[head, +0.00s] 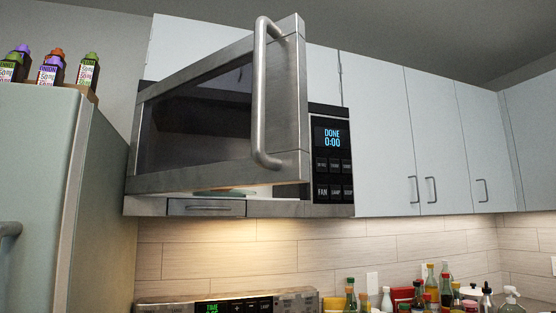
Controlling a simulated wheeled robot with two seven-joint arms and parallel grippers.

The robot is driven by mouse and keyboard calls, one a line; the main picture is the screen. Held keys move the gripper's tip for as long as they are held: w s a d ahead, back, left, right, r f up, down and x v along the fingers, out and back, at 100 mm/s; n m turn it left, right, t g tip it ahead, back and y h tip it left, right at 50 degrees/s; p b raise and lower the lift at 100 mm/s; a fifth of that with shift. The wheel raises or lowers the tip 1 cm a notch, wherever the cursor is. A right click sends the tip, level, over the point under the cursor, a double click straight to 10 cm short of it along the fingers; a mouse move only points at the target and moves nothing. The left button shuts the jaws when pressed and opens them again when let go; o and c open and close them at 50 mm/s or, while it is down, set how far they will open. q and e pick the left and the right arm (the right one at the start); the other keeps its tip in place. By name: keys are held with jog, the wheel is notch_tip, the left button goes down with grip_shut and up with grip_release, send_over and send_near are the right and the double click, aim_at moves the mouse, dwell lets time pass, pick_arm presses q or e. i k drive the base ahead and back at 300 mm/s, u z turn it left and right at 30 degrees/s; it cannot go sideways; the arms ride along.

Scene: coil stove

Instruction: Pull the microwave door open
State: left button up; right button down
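The microwave (329,207) is mounted under the white cabinets in the head view. Its door (195,120) is steel-framed with a dark window and stands swung part-way out, hinged at the left. The vertical steel handle (259,95) is on the door's free right edge. A strip of the lit inside shows under the door, while most of the inside is hidden behind it. The control panel (332,158) at the right reads "DONE 0:00". Neither of my grippers is in view, and nothing is seen touching the handle.
A pale fridge (60,190) stands at the left, with several bottles (52,66) on top. White cabinets (380,130) run to the right. Below are the stove's back panel (232,304) and several bottles and jars (430,290). The space before the door looks clear.

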aim_at(200, 127)
jog(key=u, duration=0.3)
jog(key=i, duration=0.95)
jog(key=z, duration=0.3)
